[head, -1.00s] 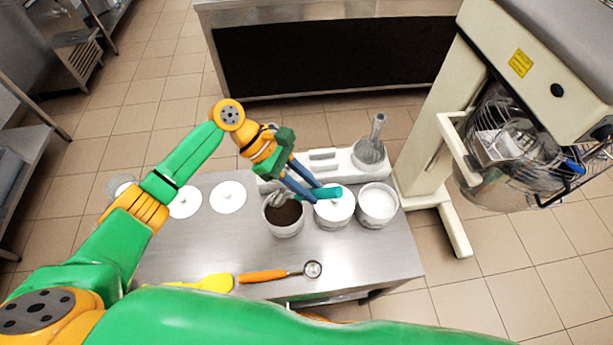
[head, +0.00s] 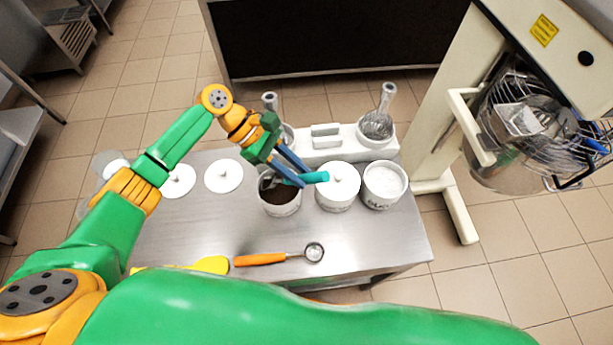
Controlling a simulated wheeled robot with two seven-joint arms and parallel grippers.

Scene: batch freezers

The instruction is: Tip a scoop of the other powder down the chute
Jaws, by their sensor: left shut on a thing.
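My left gripper (head: 289,171) is shut on the teal handle (head: 315,178) of a small scoop. The scoop's grey metal head (head: 269,182) is at the mouth of an open jar of dark brown powder (head: 280,208); its load is too small to make out. The handle's end reaches the near side of a white jar with its lid on (head: 338,201). An open jar of white powder (head: 384,201) stands to the right. A metal chute (head: 515,117) seems to sit in the wire guard of the mixer at right. My right gripper is out of view.
Two white lids (head: 223,177) lie on the steel table (head: 200,225). An orange-handled scoop (head: 262,259) and a yellow tool (head: 211,265) lie at the front.

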